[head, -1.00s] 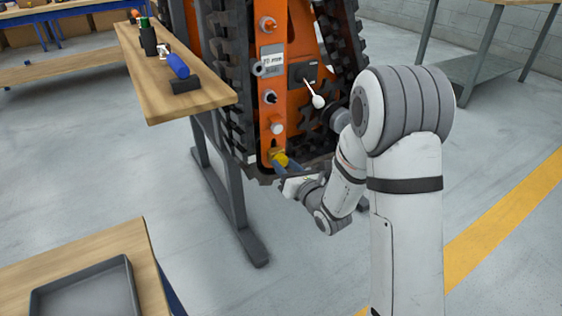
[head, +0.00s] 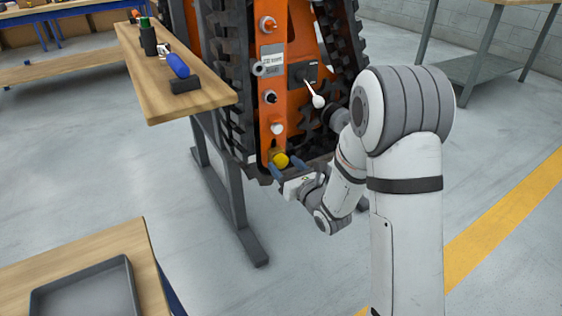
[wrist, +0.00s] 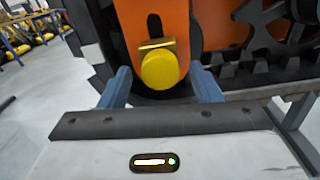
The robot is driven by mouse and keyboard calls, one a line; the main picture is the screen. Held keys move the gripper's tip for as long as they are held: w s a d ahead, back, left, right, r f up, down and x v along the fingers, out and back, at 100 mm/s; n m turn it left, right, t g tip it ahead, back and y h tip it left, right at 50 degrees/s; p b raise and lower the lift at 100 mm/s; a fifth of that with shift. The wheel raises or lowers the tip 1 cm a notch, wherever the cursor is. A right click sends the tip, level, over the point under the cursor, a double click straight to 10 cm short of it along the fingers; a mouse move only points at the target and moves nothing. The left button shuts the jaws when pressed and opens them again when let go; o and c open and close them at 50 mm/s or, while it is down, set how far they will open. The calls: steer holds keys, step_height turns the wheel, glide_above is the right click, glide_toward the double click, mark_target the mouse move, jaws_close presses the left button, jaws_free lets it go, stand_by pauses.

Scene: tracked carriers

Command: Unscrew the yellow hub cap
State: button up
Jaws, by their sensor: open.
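The yellow hub cap (head: 281,160) sits low on the orange side plate (head: 268,110) of the tracked carrier. In the wrist view the round yellow cap (wrist: 160,70) faces me, with a yellow block edge just above it. My gripper (head: 281,168) is open at the cap. In the wrist view my gripper's blue fingers (wrist: 165,88) stand to the left and right of the cap, with a visible gap on each side. Whether the tips reach level with the cap's depth is hard to tell.
Black tracks (head: 225,70) flank the plate. A white-knobbed lever (head: 318,101) and several fittings are above. A wooden shelf (head: 200,95) with a blue-handled tool (head: 178,66) is at left. A grey tray (head: 85,290) lies on a bench, lower left.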

steer(key=m, duration=0.3)
steer(key=shift+m, duration=0.3)
steer(key=m, duration=1.4)
steer(key=shift+m, duration=0.4)
steer(key=m, duration=1)
steer(key=shift+m, duration=0.3)
steer(key=shift+c, duration=0.4)
